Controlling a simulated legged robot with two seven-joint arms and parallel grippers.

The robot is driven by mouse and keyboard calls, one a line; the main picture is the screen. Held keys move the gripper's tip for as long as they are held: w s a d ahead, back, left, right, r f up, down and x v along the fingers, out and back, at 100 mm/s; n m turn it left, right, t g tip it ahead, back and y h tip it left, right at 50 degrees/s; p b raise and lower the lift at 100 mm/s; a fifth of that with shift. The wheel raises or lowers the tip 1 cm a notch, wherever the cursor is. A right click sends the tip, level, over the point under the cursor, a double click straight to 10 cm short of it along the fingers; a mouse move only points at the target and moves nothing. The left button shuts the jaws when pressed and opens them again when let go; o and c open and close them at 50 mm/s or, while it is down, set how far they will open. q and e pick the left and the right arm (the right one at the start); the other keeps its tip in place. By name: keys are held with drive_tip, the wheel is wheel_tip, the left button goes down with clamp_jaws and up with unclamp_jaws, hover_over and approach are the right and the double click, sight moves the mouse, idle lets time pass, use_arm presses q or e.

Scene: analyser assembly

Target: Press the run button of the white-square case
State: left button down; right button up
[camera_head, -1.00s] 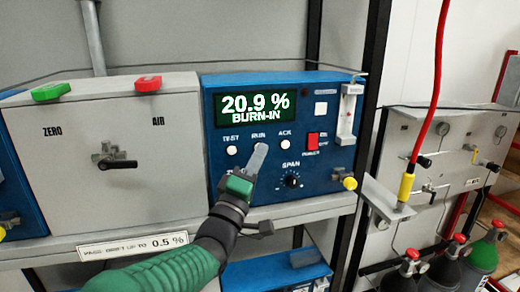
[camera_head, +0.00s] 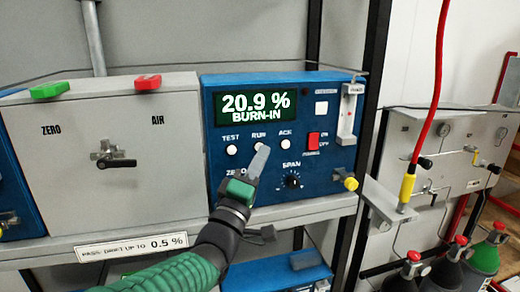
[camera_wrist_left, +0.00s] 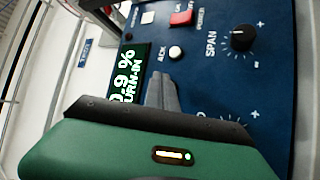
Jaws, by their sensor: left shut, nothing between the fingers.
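The blue case (camera_head: 340,182) bears a white square (camera_head: 321,108) at its upper right. Its display (camera_head: 252,108) reads 20.9 % BURN-IN. The test button (camera_head: 231,150) and ack button (camera_head: 286,144) show white on either side of the RUN label. My left gripper (camera_head: 260,158) is shut and empty, its fingertips at the run button just below that label. The fingers hide most of that button, so I cannot tell whether they touch it. In the left wrist view the shut fingers (camera_wrist_left: 163,90) point at the panel beside the ack button (camera_wrist_left: 176,53). My right gripper is not in view.
The span knob (camera_head: 292,181) and red power switch (camera_head: 313,141) are close to the right of my gripper. A grey case (camera_head: 110,125) with a black valve handle stands at left. A shelf edge (camera_head: 290,214) runs below. Gas cylinders (camera_head: 485,262) stand at lower right.

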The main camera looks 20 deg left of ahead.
use_arm(q)
drive_tip(key=s+d+b, duration=0.1)
drive_tip(key=s, duration=0.1)
drive_tip(key=s+d+b, duration=0.1)
drive_tip(key=s+d, duration=0.1)
idle(0.3)
drive_tip(key=shift+a, duration=0.1)
idle(0.3)
wheel_tip(320, 180, down, 34)
drive_tip(key=s+a+m+g+y+b, duration=0.1)
drive_tip(key=a+m+g+y+b, duration=0.1)
drive_tip(key=m+g+b, duration=0.6)
drive_tip(key=s+a+f+m+g+b, duration=0.1)
drive_tip(key=s+f+m+g, duration=0.4)
drive_tip(key=s+f+g, duration=0.7)
drive_tip(key=s+f, duration=0.7)
drive_tip(key=f, duration=0.3)
drive_tip(key=shift+s+a+f+b, duration=0.15)
drive_tip(key=shift+a+f+b, duration=0.05)
drive_tip(key=shift+a+b, duration=0.1)
